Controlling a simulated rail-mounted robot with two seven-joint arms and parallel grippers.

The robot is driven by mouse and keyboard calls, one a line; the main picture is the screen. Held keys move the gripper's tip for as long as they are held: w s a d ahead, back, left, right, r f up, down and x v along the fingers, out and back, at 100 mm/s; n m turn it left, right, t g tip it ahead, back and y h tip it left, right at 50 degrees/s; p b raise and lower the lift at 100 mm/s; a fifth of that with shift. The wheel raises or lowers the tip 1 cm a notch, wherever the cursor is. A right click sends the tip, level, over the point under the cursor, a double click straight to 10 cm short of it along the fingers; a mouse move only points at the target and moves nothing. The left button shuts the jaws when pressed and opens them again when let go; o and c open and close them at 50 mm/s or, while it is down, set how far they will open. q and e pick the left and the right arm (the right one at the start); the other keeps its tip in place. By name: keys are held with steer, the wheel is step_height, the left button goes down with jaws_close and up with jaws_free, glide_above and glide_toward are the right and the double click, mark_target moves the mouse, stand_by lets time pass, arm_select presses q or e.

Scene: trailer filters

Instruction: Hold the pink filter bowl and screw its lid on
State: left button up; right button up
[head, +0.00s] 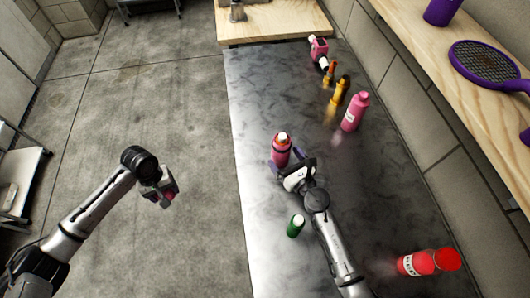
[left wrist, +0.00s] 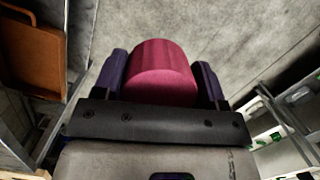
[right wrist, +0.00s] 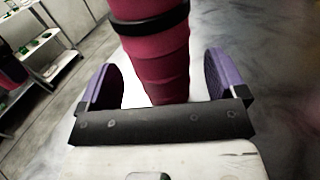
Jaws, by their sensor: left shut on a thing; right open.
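The pink filter bowl (head: 281,152) stands upright on the metal table, with a dark band near its orange and white top. It also fills the middle of the right wrist view (right wrist: 155,65). My right gripper (head: 292,169) is open, its purple fingers on either side of the bowl's lower part, with a gap visible on the left side. My left gripper (head: 165,189) is out over the floor, left of the table. It is shut on a short, plain pink cylinder (left wrist: 162,78), which looks like the lid. Its underside is hidden.
A green bottle (head: 295,226) stands close to my right arm. A pink bottle (head: 354,112), a yellow item (head: 340,90) and a pink fitting (head: 318,48) line the far right. The table's left part is clear.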

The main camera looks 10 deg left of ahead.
mark_target(286, 159)
steer(key=shift+x, duration=1.55)
steer(key=shift+d, duration=0.1)
steer(key=c, duration=1.1)
